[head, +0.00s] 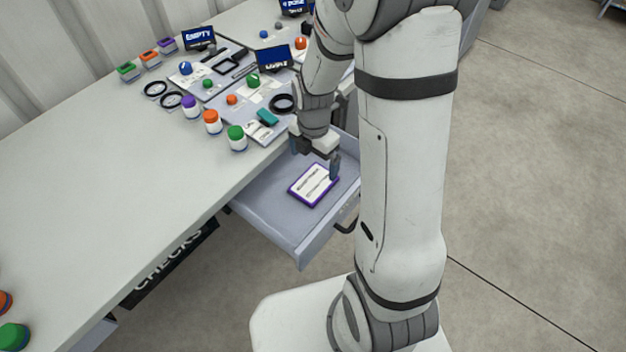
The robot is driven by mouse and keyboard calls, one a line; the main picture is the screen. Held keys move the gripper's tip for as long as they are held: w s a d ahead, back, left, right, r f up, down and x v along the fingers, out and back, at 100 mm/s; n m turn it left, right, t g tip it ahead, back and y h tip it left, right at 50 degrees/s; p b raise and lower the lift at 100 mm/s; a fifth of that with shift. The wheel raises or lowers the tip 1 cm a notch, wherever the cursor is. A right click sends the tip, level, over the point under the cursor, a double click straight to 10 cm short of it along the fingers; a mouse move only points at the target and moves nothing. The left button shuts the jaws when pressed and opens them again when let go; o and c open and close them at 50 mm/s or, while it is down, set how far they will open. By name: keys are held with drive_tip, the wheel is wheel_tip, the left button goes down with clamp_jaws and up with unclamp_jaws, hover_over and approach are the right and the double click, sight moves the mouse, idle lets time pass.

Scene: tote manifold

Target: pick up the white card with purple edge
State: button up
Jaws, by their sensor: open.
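The white card with purple edge (311,187) lies flat in the open drawer (259,204) under the bench. Dark lines of print show on its face. My gripper (315,167) is open and points down over the drawer, just behind the card. One finger shows near the card's upper right corner, the other further left. I cannot tell the exact height of the fingertips above the card. Nothing shows between the fingers.
The bench (110,180) runs along the left, with a bare front part. Several colour-capped jars, including a green-capped one (237,138), stand near the drawer. A teal block (267,118) lies close to the bench edge. The drawer's walls surround the card.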

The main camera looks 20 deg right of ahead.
sight(314, 182)
wheel_tip(314, 182, down, 8)
drive_tip(key=shift+f+b, duration=0.1)
drive_tip(key=shift+b, duration=0.35)
drive_tip(key=shift+c, duration=0.6)
drive_tip(key=c, duration=0.9)
